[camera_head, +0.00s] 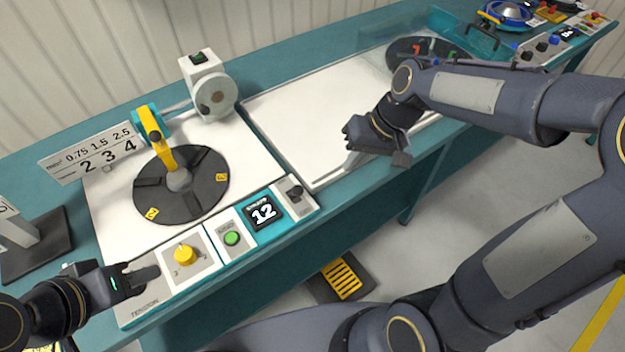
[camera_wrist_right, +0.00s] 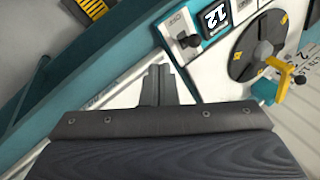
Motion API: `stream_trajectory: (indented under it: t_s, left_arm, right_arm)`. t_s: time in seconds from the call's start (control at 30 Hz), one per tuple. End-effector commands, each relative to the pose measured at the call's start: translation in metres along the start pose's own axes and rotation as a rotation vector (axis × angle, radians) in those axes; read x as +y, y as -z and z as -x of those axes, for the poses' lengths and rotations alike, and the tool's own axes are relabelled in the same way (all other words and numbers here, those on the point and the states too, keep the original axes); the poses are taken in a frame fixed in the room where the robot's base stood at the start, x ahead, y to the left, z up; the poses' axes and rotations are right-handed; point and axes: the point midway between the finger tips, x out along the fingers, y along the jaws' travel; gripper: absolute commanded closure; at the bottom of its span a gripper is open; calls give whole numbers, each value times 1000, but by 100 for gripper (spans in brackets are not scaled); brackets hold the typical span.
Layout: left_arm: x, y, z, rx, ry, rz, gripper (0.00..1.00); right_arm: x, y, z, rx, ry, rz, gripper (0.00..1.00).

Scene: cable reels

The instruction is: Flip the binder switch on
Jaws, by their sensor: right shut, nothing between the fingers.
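A white box (camera_head: 207,84) with a dark green rocker switch (camera_head: 198,58) on top and a round grey disc on its side stands behind the reel plate. A black lever switch (camera_head: 294,191) sits at the right end of the front control panel. It also shows in the right wrist view (camera_wrist_right: 189,41). No readable label tells me which is the binder switch. My right gripper (camera_head: 401,159) is shut and empty, over the table's front edge, right of the panel. Its fingers (camera_wrist_right: 160,84) show together in the wrist view. My left gripper (camera_head: 146,277) is left of the yellow knob; its opening is unclear.
A black reel plate (camera_head: 205,192) with a yellow arm (camera_head: 163,150) lies behind the panel. The panel has a yellow knob (camera_head: 185,254), a green button (camera_head: 232,238) and a display (camera_head: 263,213) reading 12. The white board (camera_head: 310,110) is mostly clear.

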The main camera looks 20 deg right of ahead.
Motion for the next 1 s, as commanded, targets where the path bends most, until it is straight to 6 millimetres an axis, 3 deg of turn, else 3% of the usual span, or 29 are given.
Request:
stream_trajectory:
  t_s: [0.27,0.67,0.8,1.0]
  left_arm:
    - [0,0,0,0,0,0,64]
    - [-1,-1,-2,0,0,0,64]
    - [3,3,6,0,0,0,64]
    - [4,5,9,0,0,0,64]
  right_arm:
    - [0,-1,-21,-4,0,-1,100]
    - [0,-2,-105,-6,-1,0,100]
    - [-24,3,-107,-1,0,5,100]
    - [-36,6,-113,1,0,1,100]
